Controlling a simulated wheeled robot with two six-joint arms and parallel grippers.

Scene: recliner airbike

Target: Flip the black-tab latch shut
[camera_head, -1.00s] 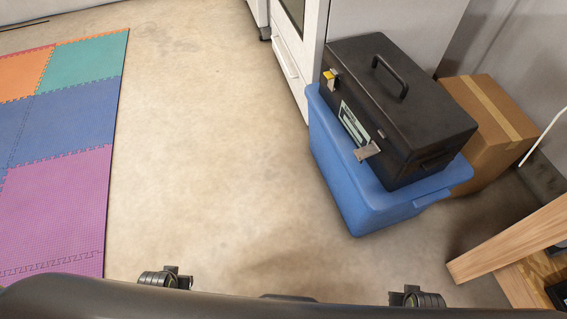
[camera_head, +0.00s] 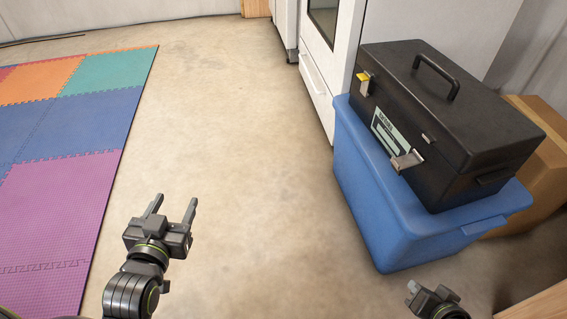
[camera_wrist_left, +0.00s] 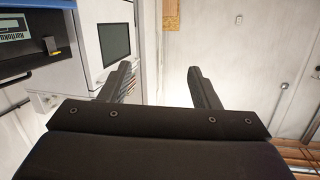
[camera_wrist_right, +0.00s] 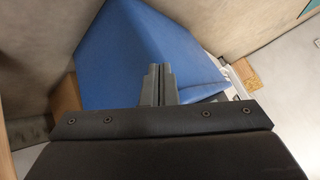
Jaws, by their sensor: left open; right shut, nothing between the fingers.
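A black toolbox (camera_head: 445,115) with a raised carry handle sits on a blue bin (camera_head: 375,190). Its front has a yellow-tab latch (camera_head: 363,84) on the left. A second, metallic-looking latch (camera_head: 407,161) on the right sticks outward from the front, below a small catch (camera_head: 428,138) on the lid; its tab colour is hard to tell. My left gripper (camera_head: 175,203) is open and empty over the floor, well left of the bin. My right gripper (camera_head: 413,288) is shut and empty in front of the bin, below the latch. The right wrist view shows its closed fingers (camera_wrist_right: 158,72) before the blue bin.
A cardboard box (camera_head: 545,165) stands behind the bin at the right. A white appliance (camera_head: 325,85) stands behind to the left. Coloured foam mats (camera_head: 60,185) cover the floor at the left. Bare floor (camera_head: 250,150) lies open between mats and bin.

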